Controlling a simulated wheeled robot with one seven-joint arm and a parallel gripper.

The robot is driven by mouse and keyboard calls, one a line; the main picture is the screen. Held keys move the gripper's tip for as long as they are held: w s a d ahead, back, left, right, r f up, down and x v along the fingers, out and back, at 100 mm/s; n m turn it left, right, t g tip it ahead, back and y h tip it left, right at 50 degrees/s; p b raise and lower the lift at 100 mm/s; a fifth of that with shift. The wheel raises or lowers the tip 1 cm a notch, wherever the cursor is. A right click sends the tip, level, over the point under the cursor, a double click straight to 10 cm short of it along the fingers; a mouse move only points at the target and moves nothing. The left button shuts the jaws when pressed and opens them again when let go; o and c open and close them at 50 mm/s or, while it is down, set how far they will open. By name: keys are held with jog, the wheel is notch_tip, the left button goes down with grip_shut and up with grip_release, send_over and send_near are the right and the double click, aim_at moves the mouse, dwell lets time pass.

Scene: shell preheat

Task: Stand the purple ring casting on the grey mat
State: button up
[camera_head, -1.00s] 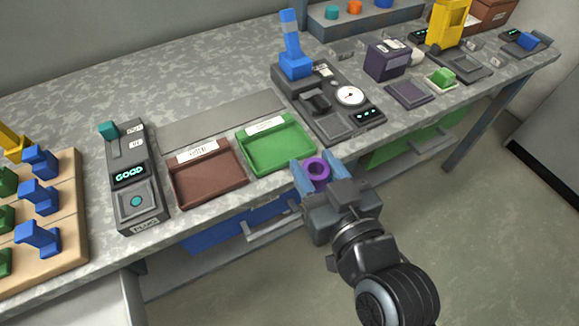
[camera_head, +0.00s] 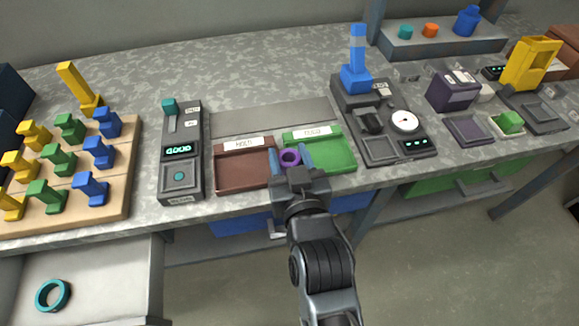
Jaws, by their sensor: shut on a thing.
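The purple ring casting (camera_head: 290,157) is between the two blue fingers of my gripper (camera_head: 289,161), which is shut on it. Its hole shows from above. In the picture the ring overlaps the inner borders of the brown tray (camera_head: 243,185) and green tray (camera_head: 335,168); its height above them is hard to tell. A flat, plain grey strip (camera_head: 275,120) lies behind the two trays and looks like the grey mat. It is bare, and my gripper is in front of it, apart from it.
A device with a green display (camera_head: 180,165) stands left of the trays. A gauge device with a tall blue lever (camera_head: 357,65) stands to their right. A wooden board (camera_head: 110,200) holds several coloured pieces. An open drawer (camera_head: 110,285) below holds a teal ring (camera_head: 53,294).

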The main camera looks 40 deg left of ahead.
jog(key=shift+f, duration=1.95)
jog(key=shift+f, duration=0.1)
jog(key=shift+f+b, duration=0.15)
jog(key=shift+b, duration=0.2)
jog(key=o, duration=1.2)
jog(key=shift+r+p, duration=0.4)
jog(key=b+v, duration=0.1)
jog(key=v, duration=1.1)
jog(key=shift+f+b, duration=0.2)
jog(key=shift+b, duration=0.15)
